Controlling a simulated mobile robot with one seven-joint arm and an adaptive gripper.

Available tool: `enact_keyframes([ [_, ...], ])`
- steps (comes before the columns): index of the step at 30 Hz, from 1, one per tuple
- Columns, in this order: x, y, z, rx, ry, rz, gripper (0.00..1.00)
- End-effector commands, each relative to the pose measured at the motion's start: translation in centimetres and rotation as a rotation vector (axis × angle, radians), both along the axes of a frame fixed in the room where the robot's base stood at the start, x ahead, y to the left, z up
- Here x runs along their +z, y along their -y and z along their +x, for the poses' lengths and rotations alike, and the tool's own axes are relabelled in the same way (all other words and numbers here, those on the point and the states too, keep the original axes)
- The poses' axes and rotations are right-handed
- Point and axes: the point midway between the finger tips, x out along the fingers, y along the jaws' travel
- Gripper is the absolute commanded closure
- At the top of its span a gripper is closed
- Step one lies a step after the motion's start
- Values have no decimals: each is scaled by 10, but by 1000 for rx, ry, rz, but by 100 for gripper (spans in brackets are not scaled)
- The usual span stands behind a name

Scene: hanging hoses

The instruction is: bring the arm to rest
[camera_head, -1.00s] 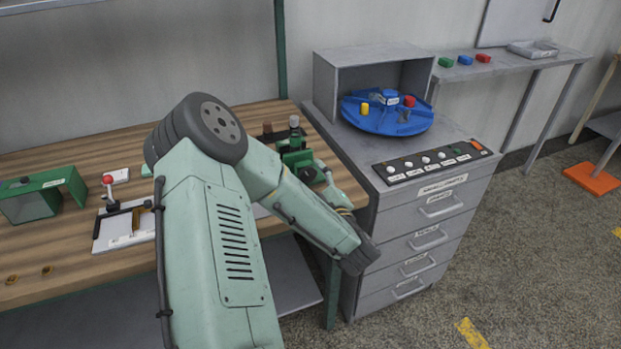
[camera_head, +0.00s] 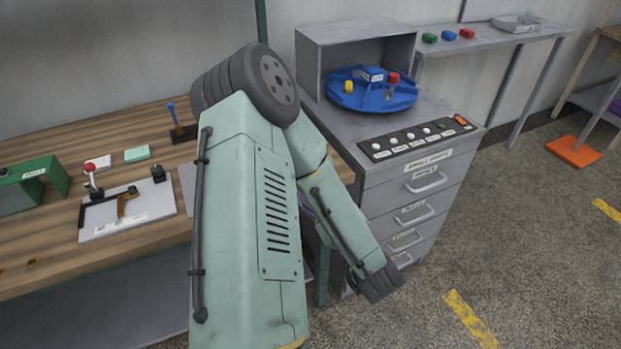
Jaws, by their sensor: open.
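My arm (camera_head: 245,200) rises from the bottom of the head view, bends at a dark ribbed joint (camera_head: 262,85), and slopes down to the right. The forearm (camera_head: 345,215) ends at another dark ribbed part (camera_head: 380,283) in front of the drawer cabinet's lower left side. My gripper is not visible. The arm hides part of the workbench's right end and the cabinet's left edge.
The wooden workbench (camera_head: 55,240) holds a white fixture board (camera_head: 150,222), a green housing (camera_head: 25,187) and a blue-handled lever (camera_head: 173,115). The grey drawer cabinet (camera_head: 380,195) carries a blue turntable (camera_head: 375,98) and a button panel (camera_head: 415,138). Open floor (camera_head: 520,260) lies right.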

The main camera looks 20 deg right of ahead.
Motion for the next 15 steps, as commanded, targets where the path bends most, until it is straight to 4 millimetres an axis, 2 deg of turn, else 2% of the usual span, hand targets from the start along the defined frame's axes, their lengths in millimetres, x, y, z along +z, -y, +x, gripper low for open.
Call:
enact_keyframes([
  [15,1,-1,-6,3,3,-1,43],
])
